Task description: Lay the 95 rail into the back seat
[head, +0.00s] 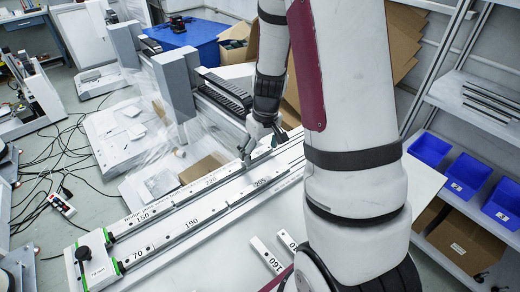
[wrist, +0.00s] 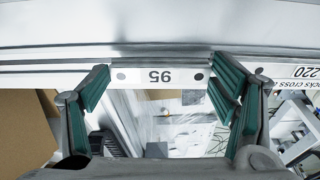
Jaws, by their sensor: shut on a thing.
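The 95 rail (wrist: 143,78), a pale bar with a hole near each end and its label upside down, lies between my green-padded fingers in the wrist view. My gripper (wrist: 160,80) is shut on it, one finger towards each end. In the head view my gripper (head: 258,143) is low over the far part of the long rail bed (head: 150,252). The back row holds the 150 rail (head: 142,216) and the 220 rail (head: 211,181). The 220 rail also shows in the wrist view (wrist: 285,71), roughly in line with the 95 rail. A finger hides the join; I cannot tell whether the 95 rail is fully down.
The front row holds the 70 (head: 137,254), 190 (head: 190,225) and 205 (head: 259,184) rails. A loose rail labelled 160 (head: 267,255) lies on the pale tabletop. A green-edged end block (head: 93,265) stands at near left. Blue bins (head: 467,174) are on the right shelf.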

